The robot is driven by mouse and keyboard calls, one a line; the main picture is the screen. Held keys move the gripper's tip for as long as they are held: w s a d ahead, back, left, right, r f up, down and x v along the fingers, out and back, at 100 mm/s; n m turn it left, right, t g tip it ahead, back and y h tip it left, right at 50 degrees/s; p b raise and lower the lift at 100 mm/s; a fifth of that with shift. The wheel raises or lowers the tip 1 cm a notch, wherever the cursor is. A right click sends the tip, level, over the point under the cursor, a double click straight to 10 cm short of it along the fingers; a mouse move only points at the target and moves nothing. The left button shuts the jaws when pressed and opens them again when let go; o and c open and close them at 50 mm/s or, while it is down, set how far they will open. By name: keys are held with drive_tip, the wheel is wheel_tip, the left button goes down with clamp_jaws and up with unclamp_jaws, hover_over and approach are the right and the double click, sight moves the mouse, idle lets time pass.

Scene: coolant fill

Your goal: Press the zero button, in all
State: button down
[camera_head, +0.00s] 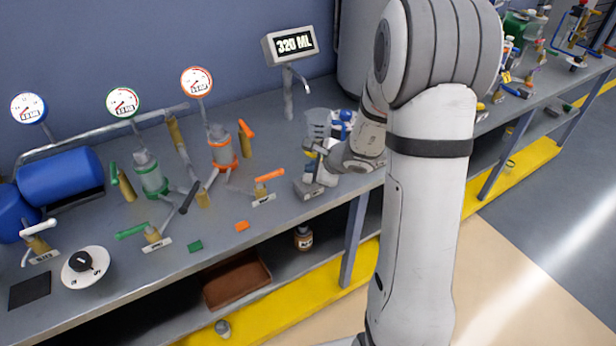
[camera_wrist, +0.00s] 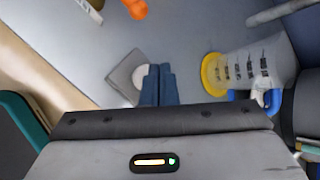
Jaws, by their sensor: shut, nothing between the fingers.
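In the wrist view, a small grey box with a round white button (camera_wrist: 139,73) on top lies on the bench. My gripper (camera_wrist: 159,70) is shut and empty, its blue fingertips just right of the button and overlapping its edge in the picture. I cannot tell whether they touch it. In the head view, the grey box (camera_head: 309,189) sits near the bench's front edge, below my gripper (camera_head: 317,172); the fingertips are hard to make out there.
A clear graduated jug (camera_wrist: 255,66) with a blue handle stands right of my fingers; it also shows in the head view (camera_head: 316,124). A spout pipe (camera_head: 289,95) stands behind it. Valves with orange (camera_head: 270,175) and green (camera_head: 132,231) levers, gauges and a dial (camera_head: 84,267) are to the left.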

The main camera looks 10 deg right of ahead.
drive_tip(key=shift+f+b, duration=0.25)
drive_tip(key=shift+b, duration=0.05)
drive_tip(key=shift+f+b, duration=0.2)
drive_tip(key=shift+b, duration=0.2)
drive_tip(key=shift+f+b, duration=0.5)
drive_tip(key=shift+b, duration=0.15)
idle(0.6)
idle(0.3)
drive_tip(key=shift+r+p, duration=0.6)
drive_tip(key=shift+r, duration=0.3)
drive_tip(key=shift+r, duration=0.15)
wheel_tip(320, 180, up, 5)
drive_tip(key=p, duration=0.3)
drive_tip(key=shift+f+p, duration=0.2)
drive_tip(key=shift+p, duration=0.15)
drive_tip(key=shift+r, duration=0.1)
